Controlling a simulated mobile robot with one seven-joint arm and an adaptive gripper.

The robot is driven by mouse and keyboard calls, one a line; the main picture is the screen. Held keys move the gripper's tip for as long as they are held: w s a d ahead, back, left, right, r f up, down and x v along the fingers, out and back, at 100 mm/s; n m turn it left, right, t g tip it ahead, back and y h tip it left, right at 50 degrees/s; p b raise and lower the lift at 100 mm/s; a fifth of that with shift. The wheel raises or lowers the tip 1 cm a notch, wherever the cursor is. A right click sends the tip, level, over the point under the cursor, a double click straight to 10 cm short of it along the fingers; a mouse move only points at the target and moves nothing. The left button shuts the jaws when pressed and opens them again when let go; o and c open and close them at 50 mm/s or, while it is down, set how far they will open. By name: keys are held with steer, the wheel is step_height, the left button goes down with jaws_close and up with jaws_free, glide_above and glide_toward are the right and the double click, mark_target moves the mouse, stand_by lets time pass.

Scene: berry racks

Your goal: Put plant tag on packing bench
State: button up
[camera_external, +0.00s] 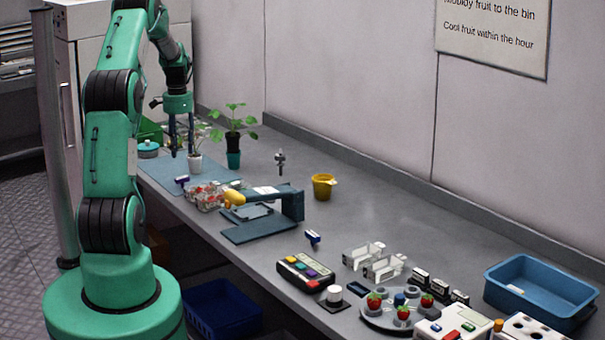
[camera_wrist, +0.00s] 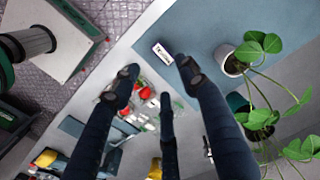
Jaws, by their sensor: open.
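A small white-faced tag with a dark purple edge, which looks like the plant tag (camera_wrist: 162,52), lies on the blue mat in the wrist view. It also shows near the mat's front edge in the external view (camera_external: 182,180). My gripper (camera_external: 183,150) points down above the mat, and its dark fingers (camera_wrist: 158,85) are spread with nothing between them. The tag is apart from the fingers, close to one fingertip in the wrist view. The grey packing bench (camera_external: 400,222) runs along the wall.
Potted plants (camera_external: 233,140) stand beside my gripper. Clear fruit punnets (camera_external: 207,196) and a dark blue stand (camera_external: 292,204) are close by. A yellow cup (camera_external: 323,187) stands farther along.

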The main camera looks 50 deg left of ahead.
steer(key=shift+r, duration=0.1)
stand_by(0.4)
steer(key=w+d+r+t, duration=0.1)
steer(key=d+r, duration=0.6)
steer(key=d, duration=0.4)
steer(key=w+d+r+t+y, duration=0.1)
steer(key=w+d+r, duration=0.1)
steer(key=d+r, duration=0.8)
steer(key=w+d+r, duration=0.1)
steer(key=d+r, duration=0.4)
steer(key=d, duration=0.8)
steer(key=s+d+r+t, duration=0.1)
steer(key=s+d+r, duration=0.1)
steer(key=s+d, duration=0.75)
steer(key=s+d+r+t, duration=0.2)
steer(key=s+d+r, duration=0.15)
steer(key=d, duration=1.05)
steer(key=s+d+f+h, duration=0.1)
steer(key=s+d+f, duration=0.2)
steer(key=s+d, duration=0.3)
steer(key=shift+s+t, duration=0.4)
steer(key=shift+s, duration=0.8)
